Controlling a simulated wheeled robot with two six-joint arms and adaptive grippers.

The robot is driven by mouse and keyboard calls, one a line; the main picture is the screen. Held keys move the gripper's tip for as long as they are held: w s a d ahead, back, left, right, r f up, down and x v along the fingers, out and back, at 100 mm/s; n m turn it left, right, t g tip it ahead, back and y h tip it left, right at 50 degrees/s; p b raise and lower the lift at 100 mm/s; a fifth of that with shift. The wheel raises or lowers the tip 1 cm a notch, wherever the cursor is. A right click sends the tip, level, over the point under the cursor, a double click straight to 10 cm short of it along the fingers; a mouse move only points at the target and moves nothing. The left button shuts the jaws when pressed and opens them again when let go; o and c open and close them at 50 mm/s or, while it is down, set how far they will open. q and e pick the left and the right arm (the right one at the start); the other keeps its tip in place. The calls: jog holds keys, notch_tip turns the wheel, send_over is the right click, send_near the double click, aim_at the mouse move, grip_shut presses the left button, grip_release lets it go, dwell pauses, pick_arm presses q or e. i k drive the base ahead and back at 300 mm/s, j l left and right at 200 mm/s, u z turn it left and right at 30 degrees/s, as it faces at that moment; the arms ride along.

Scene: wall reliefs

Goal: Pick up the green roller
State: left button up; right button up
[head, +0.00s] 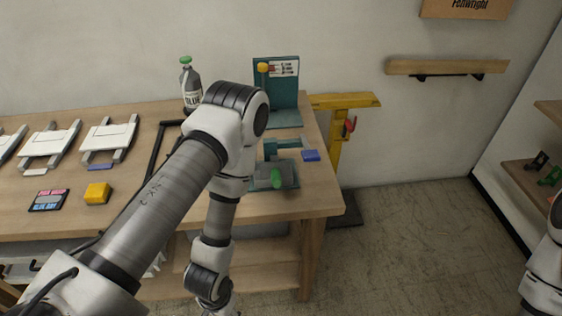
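A small green roller (277,179) lies on a dark grey plate at the right end of the wooden table, near the front edge. My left arm comes in from the left, crosses in front of the table and bends down beside the plate, hiding part of it. The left gripper is below the bottom edge of the picture, out of view. Only a bit of my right arm shows at the right edge; its gripper is out of view.
A yellow stand (336,135) is behind the table's right end. The floor (420,250) to the right is clear.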

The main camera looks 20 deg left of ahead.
aim_at(275, 170)
jog(key=i+l+u, duration=0.1)
jog(key=l+u, duration=0.2)
jog(key=l, duration=0.5)
jog(key=l+u, duration=0.3)
jog(key=l, duration=0.5)
